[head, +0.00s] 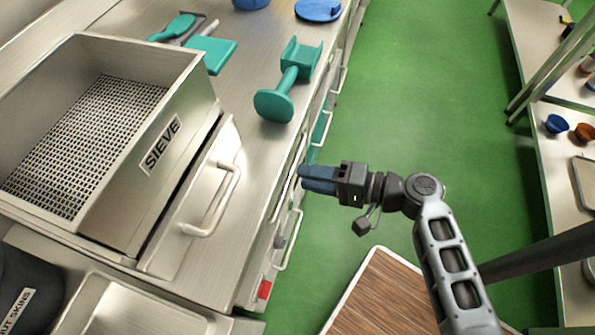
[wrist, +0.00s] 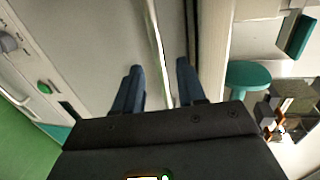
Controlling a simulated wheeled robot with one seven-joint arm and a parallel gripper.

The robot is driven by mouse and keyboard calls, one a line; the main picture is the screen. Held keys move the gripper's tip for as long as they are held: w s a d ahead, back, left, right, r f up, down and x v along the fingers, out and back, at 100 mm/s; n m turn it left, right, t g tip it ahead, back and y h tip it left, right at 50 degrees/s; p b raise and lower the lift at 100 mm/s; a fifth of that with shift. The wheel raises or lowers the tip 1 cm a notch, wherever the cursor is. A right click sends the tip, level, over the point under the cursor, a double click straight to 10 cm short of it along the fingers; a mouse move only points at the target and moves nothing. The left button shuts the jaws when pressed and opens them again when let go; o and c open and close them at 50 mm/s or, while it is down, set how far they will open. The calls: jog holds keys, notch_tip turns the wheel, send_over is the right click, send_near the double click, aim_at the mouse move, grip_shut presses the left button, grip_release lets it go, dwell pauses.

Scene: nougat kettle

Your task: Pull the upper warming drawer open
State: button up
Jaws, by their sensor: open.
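The warming drawer fronts are on the steel counter's right side in the head view, steeply foreshortened. A long bar handle (head: 279,196) runs along the upper front, and a lower handle (head: 293,242) sits beneath it. My gripper (head: 304,178) is open beside the upper front, its blue fingers pointing at it. In the wrist view the pale handle bar (wrist: 154,35) passes between the two spread fingers of my gripper (wrist: 157,78), with space visible on both sides. The upper drawer front (wrist: 95,40) looks closed; contact with the bar cannot be told.
A sieve box (head: 125,130) with its own handle (head: 222,205) stands on the counter. A teal tool (head: 285,88) lies near the counter edge. A knob (wrist: 9,43) and green button (wrist: 44,88) are beside the front.

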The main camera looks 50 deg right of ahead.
jog(key=shift+x, duration=1.75)
grip_shut()
